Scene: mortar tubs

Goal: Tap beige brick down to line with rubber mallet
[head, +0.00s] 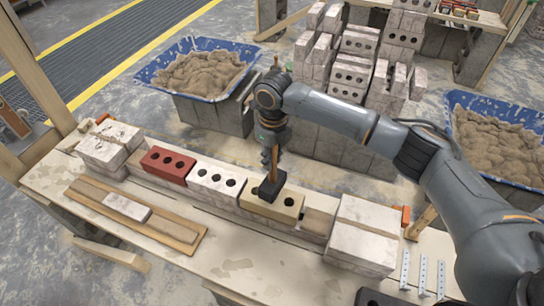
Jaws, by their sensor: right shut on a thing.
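The beige brick (286,210) lies in a row of bricks on the workbench, between a white brick with holes (226,176) and the stacked white blocks at the right end. My right gripper (274,142) points down above it, shut on the handle of the rubber mallet. The mallet's black head (268,189) is at the top of the beige brick, covering its left-middle part; it looks in contact, but a small gap cannot be ruled out. A red brick (168,164) sits farther left in the row. The line itself is too thin to make out. My left gripper is out of view.
White blocks stand at the row's left end (108,150) and right end (360,240). A wooden board (150,222) with a small white piece lies in front. Metal strips (423,275) lie at right. Mortar tubs (203,98) and (500,165) stand behind.

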